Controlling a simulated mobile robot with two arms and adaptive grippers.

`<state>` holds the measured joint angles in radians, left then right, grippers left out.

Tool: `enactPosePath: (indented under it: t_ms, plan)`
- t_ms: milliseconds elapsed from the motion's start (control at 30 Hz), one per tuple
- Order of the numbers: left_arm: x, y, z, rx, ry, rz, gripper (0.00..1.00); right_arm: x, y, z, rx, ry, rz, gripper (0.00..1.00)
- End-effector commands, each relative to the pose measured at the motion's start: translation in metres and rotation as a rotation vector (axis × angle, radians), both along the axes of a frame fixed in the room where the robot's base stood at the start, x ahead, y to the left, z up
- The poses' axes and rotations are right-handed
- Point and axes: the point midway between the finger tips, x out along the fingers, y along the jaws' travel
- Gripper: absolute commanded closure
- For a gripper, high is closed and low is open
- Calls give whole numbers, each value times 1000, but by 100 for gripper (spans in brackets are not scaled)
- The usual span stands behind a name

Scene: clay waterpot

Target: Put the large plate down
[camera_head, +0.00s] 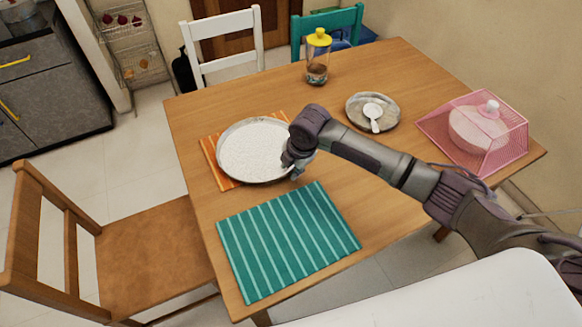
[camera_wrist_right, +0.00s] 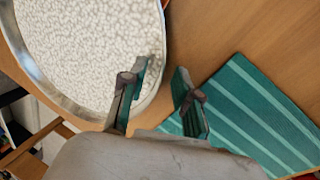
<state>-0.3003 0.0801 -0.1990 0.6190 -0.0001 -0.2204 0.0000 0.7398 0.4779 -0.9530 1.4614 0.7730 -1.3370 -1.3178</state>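The large plate (camera_head: 250,152) is round with a white speckled surface and a metallic rim. In the head view it lies flat, apparently resting on the orange striped placemat (camera_head: 210,150) near the table's left side. My right gripper (camera_head: 293,166) is at the plate's right edge. In the right wrist view, the gripper's fingers (camera_wrist_right: 162,72) stand apart, one over the plate (camera_wrist_right: 85,50) and the other outside its rim over bare table. A gap shows between the fingers, and they do not clamp the rim. My left gripper is not in view.
A teal striped placemat (camera_head: 288,240) lies empty in front of the plate. A small grey plate with a white spoon (camera_head: 372,112), a yellow-lidded jar (camera_head: 317,58) and a pink mesh cover (camera_head: 490,140) stand farther back and right. A wooden chair (camera_head: 150,255) is at the left.

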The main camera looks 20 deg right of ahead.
Motion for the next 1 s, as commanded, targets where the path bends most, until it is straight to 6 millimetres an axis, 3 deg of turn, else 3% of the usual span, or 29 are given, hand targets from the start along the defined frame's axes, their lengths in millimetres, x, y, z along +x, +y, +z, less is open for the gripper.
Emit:
enactPosePath:
  t_ms: [500,700,1000]
  plan:
    - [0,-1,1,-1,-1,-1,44,-23,-13,94,0,-2,1,69]
    - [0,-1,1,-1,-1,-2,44,-28,-15,110,0,-1,0,69]
    - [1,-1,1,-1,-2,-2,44,-28,-15,111,0,0,0,69]
